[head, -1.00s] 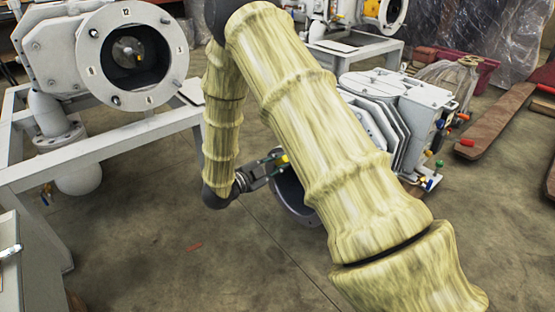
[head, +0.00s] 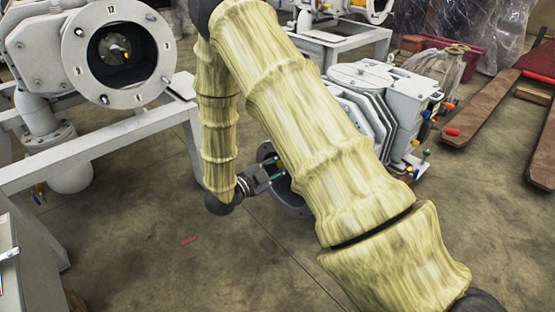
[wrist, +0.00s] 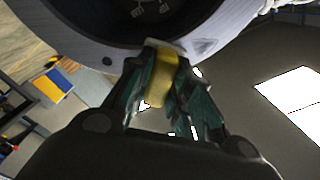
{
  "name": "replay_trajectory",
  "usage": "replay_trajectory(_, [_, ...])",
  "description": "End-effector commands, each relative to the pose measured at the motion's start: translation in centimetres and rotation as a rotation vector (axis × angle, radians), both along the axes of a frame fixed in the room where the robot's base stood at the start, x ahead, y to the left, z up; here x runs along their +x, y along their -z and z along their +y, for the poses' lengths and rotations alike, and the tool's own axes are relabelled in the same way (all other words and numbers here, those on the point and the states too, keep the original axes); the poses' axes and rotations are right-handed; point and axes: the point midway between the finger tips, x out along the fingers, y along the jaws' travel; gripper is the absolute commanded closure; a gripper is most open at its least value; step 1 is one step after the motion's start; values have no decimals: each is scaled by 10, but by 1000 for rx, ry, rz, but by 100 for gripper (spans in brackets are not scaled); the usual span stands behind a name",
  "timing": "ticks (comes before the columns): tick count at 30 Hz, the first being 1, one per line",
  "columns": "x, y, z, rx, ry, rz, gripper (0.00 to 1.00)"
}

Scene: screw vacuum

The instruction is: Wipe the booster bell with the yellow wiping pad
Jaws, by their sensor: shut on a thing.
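The booster bell appears to be the grey ring-shaped opening (head: 297,208) on the white machine, partly hidden behind my arm in the head view. In the wrist view its pale rim (wrist: 213,38) curves across the top around a dark inside. My gripper (head: 268,176) is at the left side of this opening. In the wrist view my gripper (wrist: 162,72) is shut on the yellow wiping pad (wrist: 160,82). The pad's upper end is at the lower edge of the rim; I cannot tell whether it touches.
A white flanged machine (head: 122,55) stands on a pale frame (head: 95,150) at the left. The white finned machine (head: 385,95) is behind my arm. Brown boards (head: 490,105) lie at the right. The floor (head: 170,270) at the front is mostly clear.

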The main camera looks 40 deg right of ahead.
Motion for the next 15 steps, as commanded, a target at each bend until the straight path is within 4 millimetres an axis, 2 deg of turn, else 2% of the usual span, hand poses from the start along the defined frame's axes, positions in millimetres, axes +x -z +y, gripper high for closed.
replay_trajectory(6, [-6,-1,0,-1,1,1,98])
replay_trajectory(15, [1,0,2,-1,-1,0,98])
